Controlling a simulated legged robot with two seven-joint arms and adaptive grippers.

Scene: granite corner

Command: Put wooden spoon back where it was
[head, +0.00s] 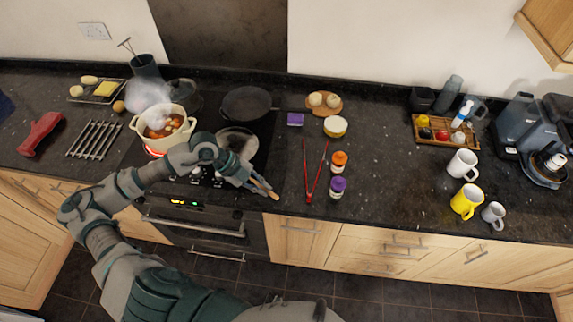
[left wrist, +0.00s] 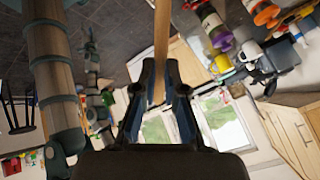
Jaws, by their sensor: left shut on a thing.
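My left gripper (head: 256,185) hangs over the front edge of the cooktop, just in front of a small pan (head: 240,143). It is shut on the wooden spoon (head: 270,191), of which only a short light-wood piece shows in the head view. A dark utensil holder (head: 146,67) with a whisk-like tool stands at the back left. A steaming cream pot (head: 141,125) of stew sits on the cooktop, left of my gripper. My right gripper is not in view.
Red tongs (head: 310,188), an orange-lidded jar (head: 339,160) and a purple-lidded jar (head: 338,187) stand or lie right of my gripper. A dark frying pan (head: 246,103) is behind. The counter's middle right is clear; mugs (head: 466,202) are farther right.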

